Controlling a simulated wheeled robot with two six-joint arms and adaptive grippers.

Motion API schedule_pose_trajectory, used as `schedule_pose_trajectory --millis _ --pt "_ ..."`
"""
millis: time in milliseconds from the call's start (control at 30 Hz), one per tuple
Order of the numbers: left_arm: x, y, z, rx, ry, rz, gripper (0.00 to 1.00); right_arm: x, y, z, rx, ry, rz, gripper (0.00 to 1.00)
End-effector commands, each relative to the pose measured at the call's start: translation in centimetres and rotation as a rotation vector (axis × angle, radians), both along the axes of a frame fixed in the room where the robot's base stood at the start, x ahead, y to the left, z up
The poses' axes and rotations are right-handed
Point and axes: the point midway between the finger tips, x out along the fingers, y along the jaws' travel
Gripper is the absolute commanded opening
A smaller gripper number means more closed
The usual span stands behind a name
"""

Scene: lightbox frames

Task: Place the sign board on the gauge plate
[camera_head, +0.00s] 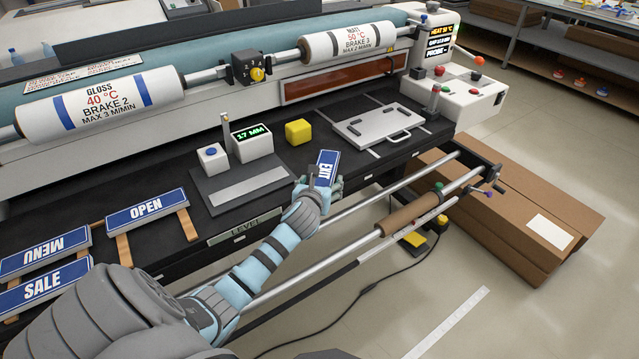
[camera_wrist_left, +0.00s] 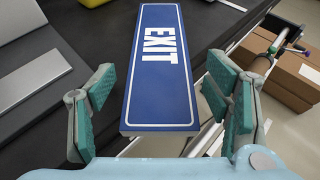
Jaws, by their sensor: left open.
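The blue EXIT sign board (camera_head: 327,160) lies near the front edge of the dark bench, right of the gauge. My left gripper (camera_head: 318,180) is at its near end. In the left wrist view, the sign board (camera_wrist_left: 158,65) lies lengthwise between the spread fingers of my left gripper (camera_wrist_left: 160,115), with gaps on both sides. The gripper is open and holds nothing. The gauge plate (camera_head: 205,190), a dark plate with a pale metal strip and a "17 MM" readout (camera_head: 252,137), is left of the sign board. Its pale strip shows at the left of the wrist view. My right gripper is out of view.
OPEN (camera_head: 146,208), MENU (camera_head: 45,253) and SALE (camera_head: 43,286) signs lie on wooden strips at the left. A yellow block (camera_head: 298,132) stands behind the EXIT board. A handled metal plate (camera_head: 380,126) lies farther right. Metal rails (camera_head: 370,205) run along the bench front.

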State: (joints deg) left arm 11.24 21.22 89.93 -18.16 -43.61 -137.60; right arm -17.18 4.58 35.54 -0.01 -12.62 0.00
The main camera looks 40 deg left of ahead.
Motion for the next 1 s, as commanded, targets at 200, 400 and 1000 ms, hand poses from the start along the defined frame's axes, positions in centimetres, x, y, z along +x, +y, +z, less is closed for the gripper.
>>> schedule_pose_trajectory --millis 200,400,1000 --pt "-2.0 -1.1 1.3 0.0 0.0 -0.002 0.71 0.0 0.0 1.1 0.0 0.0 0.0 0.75" --pt "-6.2 -3.4 3.4 0.0 0.0 -0.001 0.71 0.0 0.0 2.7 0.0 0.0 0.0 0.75" --pt "-10.0 -5.3 2.2 -0.093 0.006 0.035 0.71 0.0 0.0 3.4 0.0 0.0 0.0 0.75"
